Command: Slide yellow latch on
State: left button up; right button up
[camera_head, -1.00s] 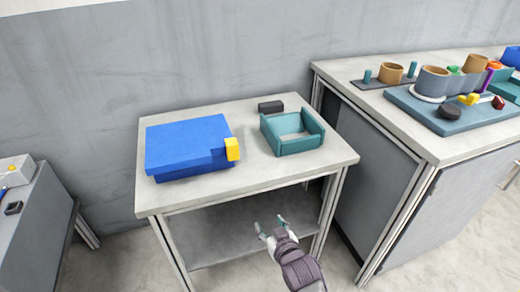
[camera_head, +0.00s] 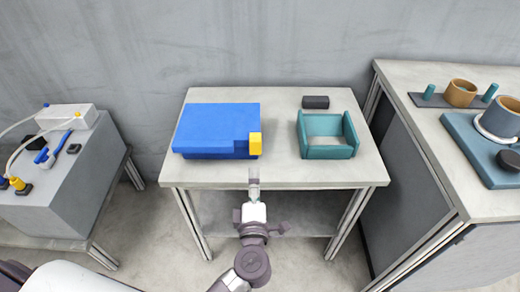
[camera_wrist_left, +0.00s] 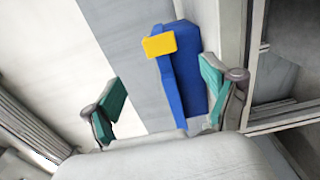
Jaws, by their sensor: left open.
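A blue box (camera_head: 215,128) lies on the left part of the small table. The yellow latch (camera_head: 255,144) sits at its front right corner. My left gripper (camera_head: 254,182) is at the table's front edge, in front of the latch and apart from it. In the left wrist view, the open teal fingers of the left gripper (camera_wrist_left: 162,92) have nothing between them. The blue box (camera_wrist_left: 188,85) and the yellow latch (camera_wrist_left: 159,45) show beyond them. My right gripper is not in view.
A teal open tray (camera_head: 327,152) and a small dark block (camera_head: 316,102) stand on the right part of the table. A right-hand workbench (camera_head: 420,140) holds cups and pegs. A grey cabinet (camera_head: 60,190) with tools stands at left. The front strip of the table is clear.

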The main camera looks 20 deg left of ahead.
aim_at(256, 149)
pick_arm(q)
jog(key=x, duration=1.1)
